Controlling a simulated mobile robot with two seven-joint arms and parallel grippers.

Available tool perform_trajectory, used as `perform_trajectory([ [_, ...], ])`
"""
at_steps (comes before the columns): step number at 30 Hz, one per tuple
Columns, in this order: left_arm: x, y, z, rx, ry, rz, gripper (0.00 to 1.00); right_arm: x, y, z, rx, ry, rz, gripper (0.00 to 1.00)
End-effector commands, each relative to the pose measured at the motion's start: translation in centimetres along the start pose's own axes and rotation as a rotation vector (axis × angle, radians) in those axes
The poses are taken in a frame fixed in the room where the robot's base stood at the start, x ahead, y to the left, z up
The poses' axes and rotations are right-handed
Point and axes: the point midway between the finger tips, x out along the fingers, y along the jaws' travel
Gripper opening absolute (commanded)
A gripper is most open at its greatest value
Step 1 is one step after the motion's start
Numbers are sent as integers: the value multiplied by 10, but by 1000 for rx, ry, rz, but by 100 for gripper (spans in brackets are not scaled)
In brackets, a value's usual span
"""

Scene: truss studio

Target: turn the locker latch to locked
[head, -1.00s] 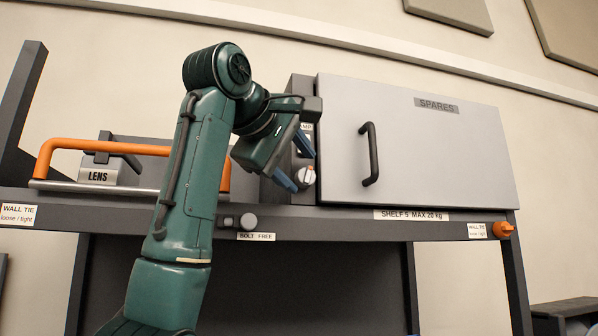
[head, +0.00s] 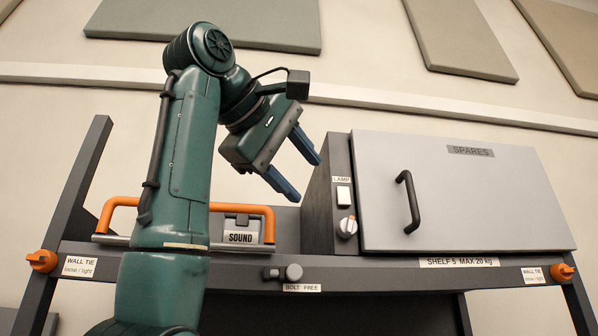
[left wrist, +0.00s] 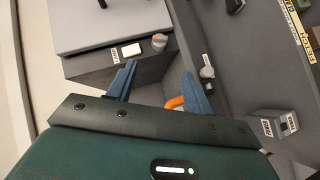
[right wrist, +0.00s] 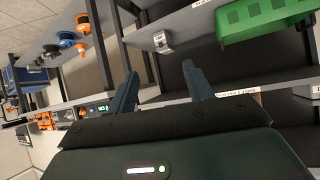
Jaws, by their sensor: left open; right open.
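The grey SPARES locker (head: 455,195) stands shut on the shelf at the right of the head view. On its dark left front panel sits a round pale knob with an orange mark (head: 347,227), which I take for the latch. The knob also shows in the left wrist view (left wrist: 159,41), beyond my left fingers. I cannot read its setting. My left gripper (head: 307,180) is open and empty, up and left of the knob and apart from it. My right gripper (right wrist: 160,72) is open and empty, seen only in the right wrist view, away from the locker.
A white LAMP switch (head: 343,194) sits just above the knob. A bolt marked BOLT FREE (head: 293,272) is on the shelf edge below. A SOUND box (head: 241,229) and an orange rail (head: 120,201) stand left. A green crate (right wrist: 262,17) shows in the right wrist view.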

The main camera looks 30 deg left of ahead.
Motion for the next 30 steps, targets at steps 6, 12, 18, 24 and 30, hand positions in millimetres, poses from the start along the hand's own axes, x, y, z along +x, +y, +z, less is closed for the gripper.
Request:
perform_trajectory([
  [6,6,-3,12,-32,4,72,51,0,0,-1,2,1,1,51],
  [12,9,-23,16,-172,12,213,51,1,2,-3,3,4,6,51],
  [18,10,-40,10,-272,21,274,51,2,4,-6,3,8,11,51],
  [24,31,-34,8,-278,21,272,51,-3,5,-11,5,2,15,51],
  [30,71,-21,5,-276,20,270,51,-9,9,-12,14,-25,30,51],
])
